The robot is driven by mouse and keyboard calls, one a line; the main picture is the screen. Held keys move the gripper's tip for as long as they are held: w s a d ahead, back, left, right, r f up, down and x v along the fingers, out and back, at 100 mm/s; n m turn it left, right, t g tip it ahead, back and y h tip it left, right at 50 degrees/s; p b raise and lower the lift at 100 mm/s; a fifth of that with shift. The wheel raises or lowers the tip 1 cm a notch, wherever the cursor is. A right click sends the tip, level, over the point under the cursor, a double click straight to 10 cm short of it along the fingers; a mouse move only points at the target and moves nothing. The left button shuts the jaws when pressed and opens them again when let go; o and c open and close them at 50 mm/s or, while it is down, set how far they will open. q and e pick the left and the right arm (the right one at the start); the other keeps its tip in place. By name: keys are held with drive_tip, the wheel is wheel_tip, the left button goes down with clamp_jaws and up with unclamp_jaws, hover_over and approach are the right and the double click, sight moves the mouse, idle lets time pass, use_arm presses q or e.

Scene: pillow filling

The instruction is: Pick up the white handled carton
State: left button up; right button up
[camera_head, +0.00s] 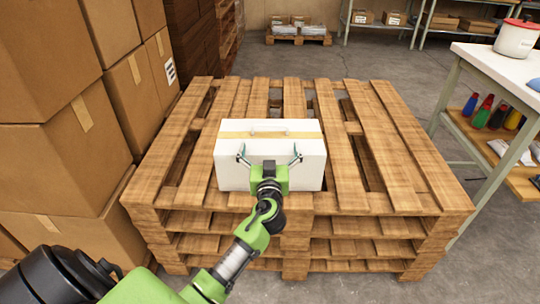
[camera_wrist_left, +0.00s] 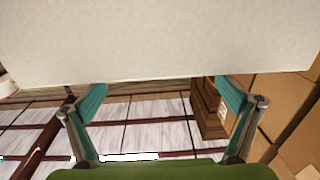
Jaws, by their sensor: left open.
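The white carton (camera_head: 270,144) stands upright on the front middle of a wooden pallet stack (camera_head: 345,190). A tan band runs across its top, and a thin handle (camera_head: 285,131) shows there. My left gripper (camera_head: 269,155) is open in front of the carton's near side, its two fingers spread apart. In the left wrist view the carton's white face (camera_wrist_left: 160,40) fills the upper part, with the open fingers (camera_wrist_left: 162,97) just below it. Nothing is between the fingers there. I cannot tell whether they touch the carton. My right gripper is not in view.
Brown cardboard boxes (camera_head: 60,150) are stacked high along the left. A workbench (camera_head: 500,68) at the right carries a white tub (camera_head: 516,40), with coloured bottles (camera_head: 483,112) on its lower shelf. Bare pallet slats lie on both sides of the carton.

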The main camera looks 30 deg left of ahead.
sight(270, 135)
use_arm(q)
drive_tip(key=x, duration=0.8)
drive_tip(key=shift+w+a, duration=0.1)
drive_tip(key=shift+w, duration=0.1)
drive_tip(key=c, duration=2.1)
drive_tip(key=shift+r, duration=0.2)
drive_tip(key=shift+c, duration=0.2)
